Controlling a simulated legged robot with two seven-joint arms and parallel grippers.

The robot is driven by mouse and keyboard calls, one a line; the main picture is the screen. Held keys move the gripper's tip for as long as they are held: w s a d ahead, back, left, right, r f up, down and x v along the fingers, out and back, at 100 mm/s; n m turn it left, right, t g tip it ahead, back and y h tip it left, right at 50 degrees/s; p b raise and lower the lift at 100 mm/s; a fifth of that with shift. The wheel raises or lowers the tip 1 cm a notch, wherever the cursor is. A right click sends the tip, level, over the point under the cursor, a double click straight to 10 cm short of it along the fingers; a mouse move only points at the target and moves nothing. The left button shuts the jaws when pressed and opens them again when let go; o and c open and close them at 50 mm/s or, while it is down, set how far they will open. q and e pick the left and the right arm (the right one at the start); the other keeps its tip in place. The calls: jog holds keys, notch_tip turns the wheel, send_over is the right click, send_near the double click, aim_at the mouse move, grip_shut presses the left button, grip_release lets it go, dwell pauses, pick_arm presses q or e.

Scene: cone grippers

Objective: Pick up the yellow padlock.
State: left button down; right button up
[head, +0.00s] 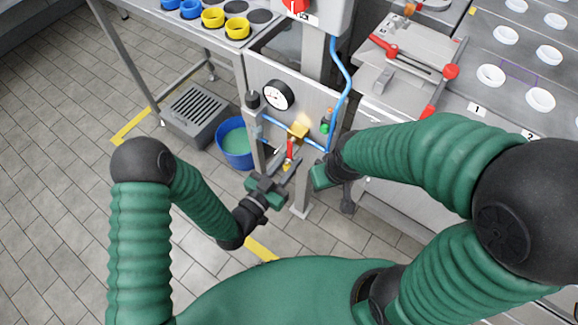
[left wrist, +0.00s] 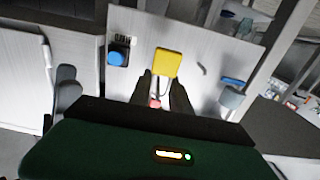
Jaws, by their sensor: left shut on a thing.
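The yellow padlock (left wrist: 167,62) shows in the left wrist view as a bright square block at the tips of my left fingers, with a thin loop below it. In the head view it appears as a yellow block (head: 299,130) in front of the grey panel. My left gripper (left wrist: 163,82) is shut with the padlock at its tips; the exact contact is hard to see. In the head view my left gripper (head: 288,161) reaches up toward the panel, with a red part (head: 290,149) at its fingers. My right gripper (head: 333,182) is beside the panel, its fingers unclear.
A pressure gauge (head: 278,95) and a blue hose (head: 344,85) are on the panel close by. A blue bucket (head: 235,150) and a grey grated box (head: 199,115) stand on the floor to the left. A worktop (head: 480,115) with red clamps lies at right.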

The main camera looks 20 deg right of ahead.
pick_arm(q)
jog(key=shift+s+a+r, duration=0.1)
jog(key=shift+a+r, duration=0.05)
jog(key=shift+r, duration=0.05)
jog(key=s+a+r+p, duration=0.7)
jog(key=s+a, duration=0.1)
jog(key=a, duration=0.2)
jog(key=shift+s+a+r, duration=0.2)
jog(key=shift+a+r, duration=0.1)
jog(key=shift+a, duration=0.1)
